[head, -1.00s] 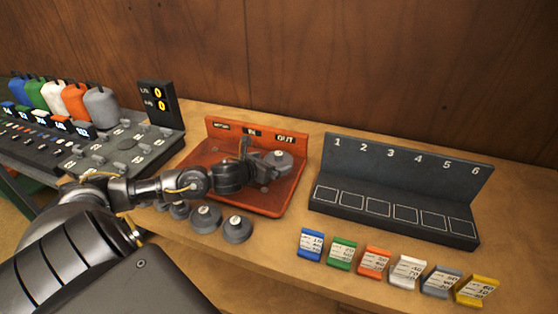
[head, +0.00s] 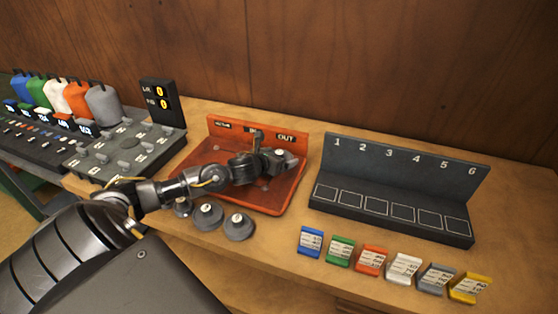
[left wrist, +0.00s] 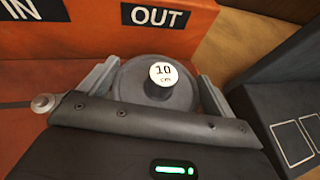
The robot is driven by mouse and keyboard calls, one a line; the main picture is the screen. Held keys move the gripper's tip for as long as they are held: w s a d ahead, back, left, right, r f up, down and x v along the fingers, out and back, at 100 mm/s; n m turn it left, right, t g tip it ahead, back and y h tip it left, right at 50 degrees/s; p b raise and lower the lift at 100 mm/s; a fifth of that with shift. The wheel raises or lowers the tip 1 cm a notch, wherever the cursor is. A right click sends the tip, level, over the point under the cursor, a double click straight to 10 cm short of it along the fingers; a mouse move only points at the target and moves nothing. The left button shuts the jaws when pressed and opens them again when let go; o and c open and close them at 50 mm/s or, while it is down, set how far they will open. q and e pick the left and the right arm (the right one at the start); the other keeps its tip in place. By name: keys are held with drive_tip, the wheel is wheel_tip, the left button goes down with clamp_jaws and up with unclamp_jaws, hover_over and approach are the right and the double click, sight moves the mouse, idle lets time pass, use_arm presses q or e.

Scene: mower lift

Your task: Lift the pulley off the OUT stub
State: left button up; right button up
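The pulley (left wrist: 180,97) is a dark grey disc with a round white "10 cm" label on its hub. It sits below the OUT sign (left wrist: 157,16) on the orange board (head: 233,200); the stub under it is hidden. In the head view the pulley (head: 280,154) is partly covered by my left gripper. My left gripper (left wrist: 157,78) has one finger on each side of the pulley, close to its rim. I cannot tell whether the fingers press on it or leave a small gap. My right gripper is not in view.
Several loose grey pulleys (head: 239,228) lie in front of the board. A dark rack (head: 397,190) numbered 1 to 6 stands at the right, with coloured tags (head: 404,268) in front. A display (head: 158,100) reading zeros and weight bags (head: 101,107) are at the left.

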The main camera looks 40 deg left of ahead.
use_arm(q)
drive_tip(key=c, duration=0.4)
drive_tip(key=shift+o, duration=0.2)
drive_tip(key=shift+r, duration=0.1)
drive_tip(key=shift+r+b, duration=0.3)
drive_tip(key=shift+r, duration=0.3)
drive_tip(key=s+r, duration=0.1)
drive_tip(key=r, duration=0.1)
drive_tip(key=s+r, duration=0.3)
drive_tip(key=r, duration=0.2)
drive_tip(key=shift+s+d, duration=0.15)
drive_tip(key=shift+d, duration=0.25)
drive_tip(key=d+b+v, duration=0.1)
drive_tip(key=b+v, duration=0.2)
drive_tip(key=v, duration=0.7)
drive_tip(key=shift+d+r, duration=0.3)
drive_tip(key=shift+r, duration=0.1)
